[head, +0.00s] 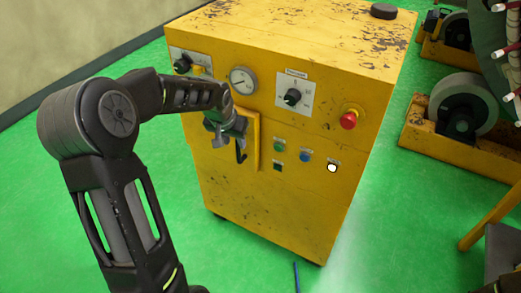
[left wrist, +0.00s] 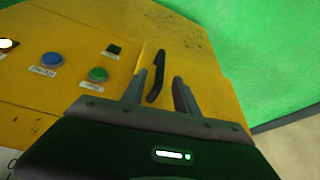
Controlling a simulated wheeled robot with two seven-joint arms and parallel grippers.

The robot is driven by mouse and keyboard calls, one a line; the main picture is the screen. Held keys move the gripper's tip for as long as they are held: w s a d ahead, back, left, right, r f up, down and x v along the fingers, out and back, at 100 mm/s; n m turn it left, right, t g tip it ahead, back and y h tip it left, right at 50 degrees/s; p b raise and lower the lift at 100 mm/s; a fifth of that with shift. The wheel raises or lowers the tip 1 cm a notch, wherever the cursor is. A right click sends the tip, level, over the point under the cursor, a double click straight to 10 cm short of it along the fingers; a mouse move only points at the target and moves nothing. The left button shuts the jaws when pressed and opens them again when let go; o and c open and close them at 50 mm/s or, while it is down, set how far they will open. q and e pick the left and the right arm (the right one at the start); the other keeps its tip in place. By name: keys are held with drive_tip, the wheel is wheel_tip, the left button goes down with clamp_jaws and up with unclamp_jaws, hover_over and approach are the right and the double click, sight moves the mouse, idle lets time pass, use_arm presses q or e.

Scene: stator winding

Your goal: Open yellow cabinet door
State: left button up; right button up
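The yellow cabinet (head: 285,215) stands on the green floor, its front facing me. A small yellow door panel (head: 254,138) with a black handle (head: 241,152) is on the left part of the front. Whether the door is fully closed is hard to tell. My left gripper (head: 226,138) is at the handle and covers part of the door. In the left wrist view my left gripper (left wrist: 160,77) is open, and the black handle (left wrist: 157,76) appears between its fingers, closer to the left one. Contact is not clear. My right gripper is not in view.
A gauge (head: 243,81), a rotary switch (head: 293,97), a red emergency button (head: 348,120) and several small buttons are on the cabinet front. A black puck-like thing (head: 383,11) lies on top. Wheeled yellow machinery (head: 450,150) stands at the right.

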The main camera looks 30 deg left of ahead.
sight(237, 149)
use_arm(q)
drive_tip(key=shift+f, duration=0.1)
drive_tip(key=x, duration=0.7)
drive_tip(key=shift+w+f, duration=0.1)
drive_tip(key=shift+f, duration=0.25)
drive_tip(key=shift+c, duration=0.5)
clamp_jaws()
idle(0.8)
